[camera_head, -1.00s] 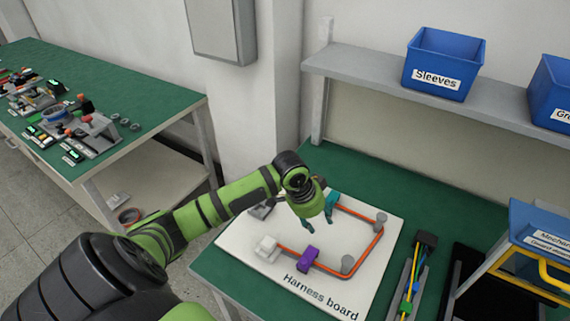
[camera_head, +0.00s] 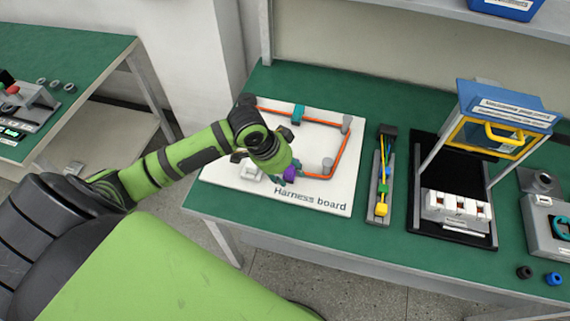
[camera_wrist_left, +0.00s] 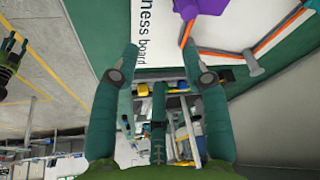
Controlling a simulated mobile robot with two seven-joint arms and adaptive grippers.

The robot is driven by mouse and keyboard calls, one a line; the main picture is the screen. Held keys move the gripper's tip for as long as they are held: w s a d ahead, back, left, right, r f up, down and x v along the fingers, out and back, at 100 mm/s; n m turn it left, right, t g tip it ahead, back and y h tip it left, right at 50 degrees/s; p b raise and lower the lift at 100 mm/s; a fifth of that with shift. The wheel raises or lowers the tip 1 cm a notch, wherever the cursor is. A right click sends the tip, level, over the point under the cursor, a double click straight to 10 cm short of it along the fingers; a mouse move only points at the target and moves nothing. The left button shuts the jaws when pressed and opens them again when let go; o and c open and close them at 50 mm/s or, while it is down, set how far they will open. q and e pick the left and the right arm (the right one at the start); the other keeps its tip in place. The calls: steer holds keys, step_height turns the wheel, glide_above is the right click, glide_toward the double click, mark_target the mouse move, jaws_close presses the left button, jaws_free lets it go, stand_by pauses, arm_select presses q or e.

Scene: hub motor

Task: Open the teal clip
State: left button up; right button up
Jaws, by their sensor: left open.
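The teal clip (camera_head: 298,113) sits on the orange cable (camera_head: 322,122) along the far side of the white harness board (camera_head: 240,189). It is too small to tell whether its latch is open. My left gripper (camera_head: 288,173) is over the board's near side, close to the purple clip (camera_head: 290,175), and apart from the teal clip. In the left wrist view its two fingers (camera_wrist_left: 161,62) are spread and empty, with the purple clip (camera_wrist_left: 186,9) at the top edge. What looks like my right gripper (camera_wrist_left: 14,48) shows at the left edge of that view, its jaws unclear.
Grey posts (camera_head: 346,122) stand at the board's corners. A pale connector block (camera_head: 251,172) is on its near left. Right of it are a grey tray (camera_head: 372,207) with coloured wires and a black fixture with a blue-topped frame (camera_head: 510,103). Bare green bench (camera_head: 300,85) lies behind.

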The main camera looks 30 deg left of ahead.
arm_select(q)
steer(key=shift+w, duration=0.1)
stand_by(0.3)
steer(key=s+d+f+n, duration=0.2)
steer(key=s+d, duration=0.3)
steer(key=s, duration=0.3)
steer(key=s+a+n+y, duration=0.3)
steer(key=s+n, duration=0.1)
steer(key=s, duration=0.5)
step_height(320, 180, down, 28)
steer(key=s+g+b, duration=0.1)
steer(key=s+b, duration=0.2)
steer(key=s+a+f+g+b, duration=0.1)
steer(key=s+a+f+b, duration=0.1)
steer(key=s+f, duration=1.2)
steer(key=shift+s+a+f+m+b, duration=0.3)
steer(key=shift+s+a+f+b, duration=0.1)
steer(key=shift+f, duration=0.1)
